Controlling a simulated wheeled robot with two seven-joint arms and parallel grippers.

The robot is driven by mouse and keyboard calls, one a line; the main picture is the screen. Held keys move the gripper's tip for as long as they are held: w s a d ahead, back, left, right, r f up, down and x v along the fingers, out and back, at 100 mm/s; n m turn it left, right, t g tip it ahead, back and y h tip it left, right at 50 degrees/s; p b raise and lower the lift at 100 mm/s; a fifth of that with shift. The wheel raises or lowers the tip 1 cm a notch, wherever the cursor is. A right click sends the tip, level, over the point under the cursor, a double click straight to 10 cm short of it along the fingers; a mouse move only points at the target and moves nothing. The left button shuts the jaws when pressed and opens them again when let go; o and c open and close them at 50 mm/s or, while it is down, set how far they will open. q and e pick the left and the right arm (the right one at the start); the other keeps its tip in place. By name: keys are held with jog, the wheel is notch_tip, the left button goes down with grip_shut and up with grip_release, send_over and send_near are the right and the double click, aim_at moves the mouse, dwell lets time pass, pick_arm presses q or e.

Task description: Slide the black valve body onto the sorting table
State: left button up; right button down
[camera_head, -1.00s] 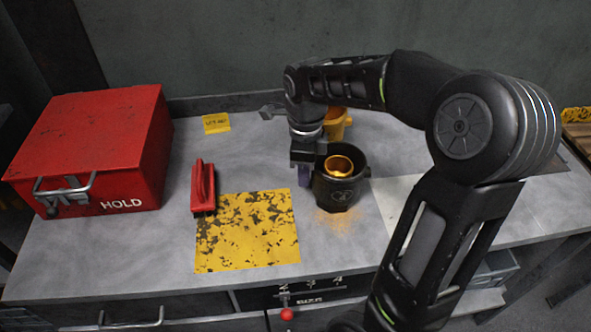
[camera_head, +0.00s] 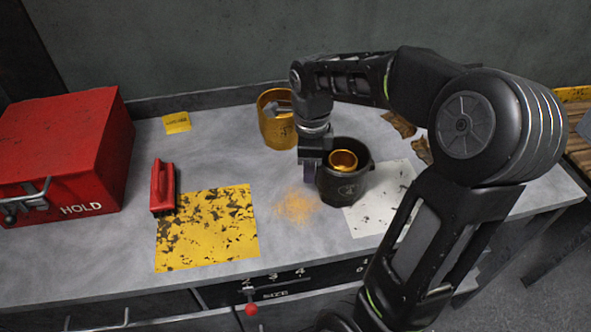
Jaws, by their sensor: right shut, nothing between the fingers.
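The black valve body (camera_head: 342,192) is a dark round pot shape with a gold ring or cup inside its open top. It stands upright on the left part of a white marked sheet (camera_head: 400,177) on the grey table (camera_head: 215,150). My right gripper (camera_head: 309,173) points down at the left side of the valve body, fingers shut and empty. The fingers are against its wall or very close to it; I cannot tell which. My left gripper is out of view.
A gold container (camera_head: 271,130) stands behind the gripper. A red box (camera_head: 62,150) marked HOLD, a red-handled block (camera_head: 163,187) and a worn yellow sheet (camera_head: 205,228) lie to the left. Orange dust (camera_head: 297,205) marks the table left of the valve body. Brown pieces (camera_head: 400,124) lie behind my arm.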

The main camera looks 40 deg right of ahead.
aim_at(360, 174)
jog(key=s+d, duration=0.8)
jog(key=shift+d, duration=0.1)
jog(key=shift+w, duration=0.1)
